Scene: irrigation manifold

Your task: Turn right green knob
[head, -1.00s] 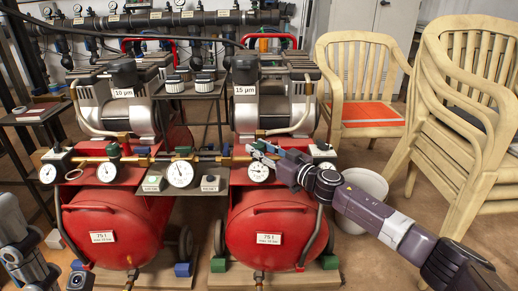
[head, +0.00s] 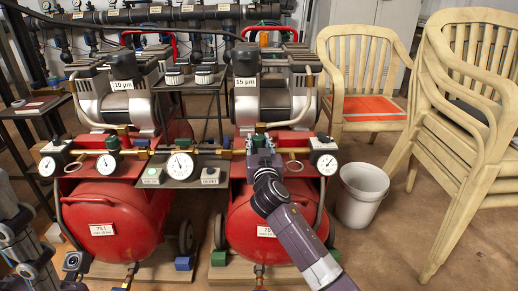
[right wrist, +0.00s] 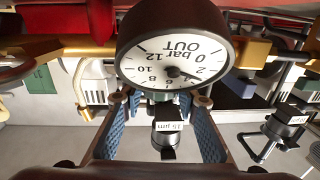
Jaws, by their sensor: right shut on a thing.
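The right green knob (head: 260,138) is on the brass line above the right red tank, mostly hidden by my gripper in the head view. My right gripper (head: 262,150) is at this knob, shut on it. In the right wrist view the two blue-padded fingers (right wrist: 160,125) stand either side of a small green part, partly covered by the large OUT gauge (right wrist: 170,58), which shows upside down. The knob's turn angle cannot be read. My left gripper is not in view; only grey arm parts show at the left edge.
A left green knob (head: 112,143) sits above its own gauge (head: 111,162). A centre gauge (head: 180,165) and a right end gauge (head: 327,163) flank my right gripper. A white bucket (head: 362,195) and cream chairs (head: 465,110) stand on the right, with open floor before them.

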